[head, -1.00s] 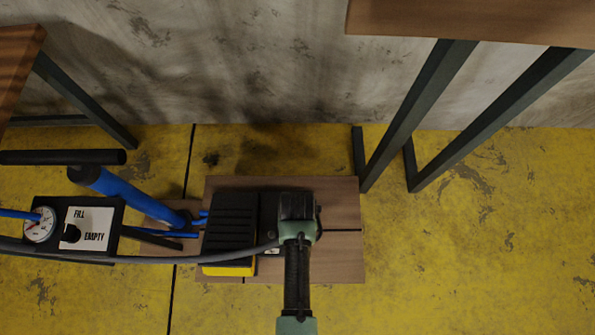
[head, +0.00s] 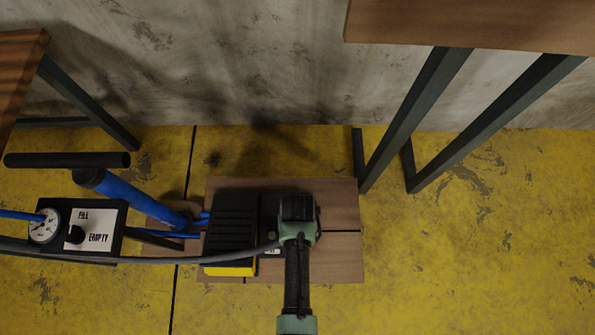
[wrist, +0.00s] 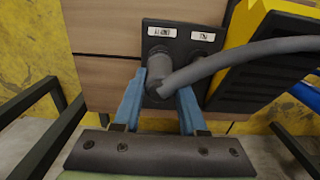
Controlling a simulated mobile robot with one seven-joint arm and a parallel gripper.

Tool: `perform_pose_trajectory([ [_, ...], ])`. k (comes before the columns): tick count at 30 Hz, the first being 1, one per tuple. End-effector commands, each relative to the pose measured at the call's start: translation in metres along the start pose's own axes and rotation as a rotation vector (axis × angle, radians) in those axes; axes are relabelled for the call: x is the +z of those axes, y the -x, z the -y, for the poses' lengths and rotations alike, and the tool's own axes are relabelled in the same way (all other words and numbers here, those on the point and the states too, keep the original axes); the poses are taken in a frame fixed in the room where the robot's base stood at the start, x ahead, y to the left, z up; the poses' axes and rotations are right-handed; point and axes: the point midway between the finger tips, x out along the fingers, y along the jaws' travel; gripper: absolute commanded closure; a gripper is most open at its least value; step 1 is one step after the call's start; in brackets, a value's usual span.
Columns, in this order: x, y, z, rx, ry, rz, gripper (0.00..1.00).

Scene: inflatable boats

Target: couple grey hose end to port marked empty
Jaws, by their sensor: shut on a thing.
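The grey hose (wrist: 250,55) curves in from the right in the wrist view. Its end (wrist: 158,62) is between the blue fingers of my gripper (wrist: 162,85), which are shut on it. The end lies over the dark port block (wrist: 181,38), below the left of two white labels. The left label (wrist: 164,32) looks like the longer word, but both are too small to read surely. The port under that end is hidden, so I cannot tell whether they are joined. In the head view, my gripper (head: 297,232) hides most of the block.
A black and yellow foot pump (head: 232,232) stands left of the block on a wooden board (head: 340,255). Farther left are a blue hand pump (head: 135,200) and a gauge panel (head: 82,228) marked FILL and EMPTY. Table legs (head: 420,115) stand at the right.

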Motion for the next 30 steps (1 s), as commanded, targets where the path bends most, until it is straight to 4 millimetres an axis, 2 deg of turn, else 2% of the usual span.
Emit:
perform_pose_trajectory([
  [30, 0.000, -0.011, 0.000, 0.000, 0.000, -0.001, 1.00],
])
